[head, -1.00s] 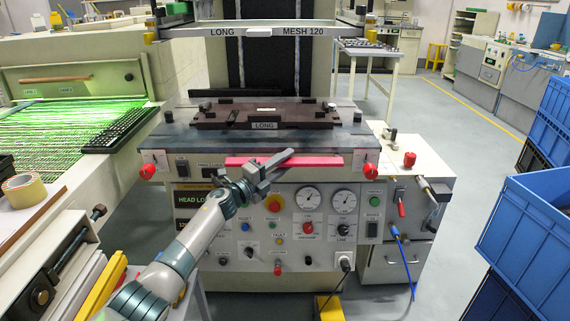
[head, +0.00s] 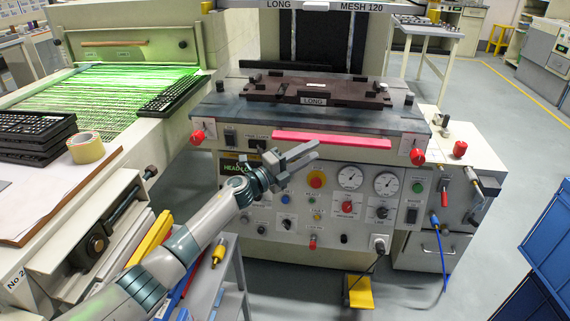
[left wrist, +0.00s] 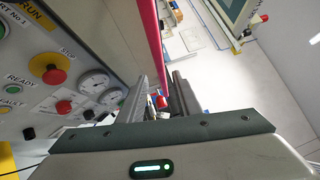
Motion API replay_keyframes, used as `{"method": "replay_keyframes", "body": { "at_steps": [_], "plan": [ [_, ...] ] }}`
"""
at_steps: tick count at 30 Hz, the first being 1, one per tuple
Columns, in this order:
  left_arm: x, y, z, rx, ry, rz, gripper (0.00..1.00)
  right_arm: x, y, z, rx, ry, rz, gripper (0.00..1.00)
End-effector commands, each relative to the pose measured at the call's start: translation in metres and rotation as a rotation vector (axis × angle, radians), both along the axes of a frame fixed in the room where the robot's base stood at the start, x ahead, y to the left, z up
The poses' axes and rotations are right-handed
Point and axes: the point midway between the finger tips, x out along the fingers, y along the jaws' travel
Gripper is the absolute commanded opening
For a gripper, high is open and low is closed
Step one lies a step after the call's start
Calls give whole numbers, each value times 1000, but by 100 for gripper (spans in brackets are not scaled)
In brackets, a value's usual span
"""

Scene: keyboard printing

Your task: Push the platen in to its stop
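The platen (head: 225,110) is a dark grey slab on the front of the printing machine. It carries a brown nest (head: 280,90) labelled LONG. A pink-red bar (head: 330,140) runs along its front edge. My left gripper (head: 316,149) is in front of the machine, just below the bar in the head view, with its fingers pointing right. The left wrist view shows a gap between the fingers (left wrist: 163,98) with nothing held, and the bar (left wrist: 152,40) passing above them. Whether a finger touches the bar is unclear. My right gripper is not in view.
Red knobs (head: 197,136) stick out at the front corners. The control panel (head: 330,200) has gauges and buttons below the bar. A green-lit conveyor (head: 130,95) stands left. Blue crates (head: 555,225) stand at right.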

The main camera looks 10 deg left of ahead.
Motion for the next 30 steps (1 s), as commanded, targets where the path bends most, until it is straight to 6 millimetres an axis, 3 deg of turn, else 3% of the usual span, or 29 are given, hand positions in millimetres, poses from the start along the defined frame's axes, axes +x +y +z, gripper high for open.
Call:
{"method": "replay_keyframes", "body": {
  "at_steps": [6, 13, 30],
  "plan": [
    [-31, 33, -7, 1, 0, 0, 31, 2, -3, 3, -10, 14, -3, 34],
    [-53, 55, -12, 0, -1, 1, 31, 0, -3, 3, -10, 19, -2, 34],
    [-60, 61, -13, -1, -1, 1, 31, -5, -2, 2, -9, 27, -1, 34]
  ]
}}
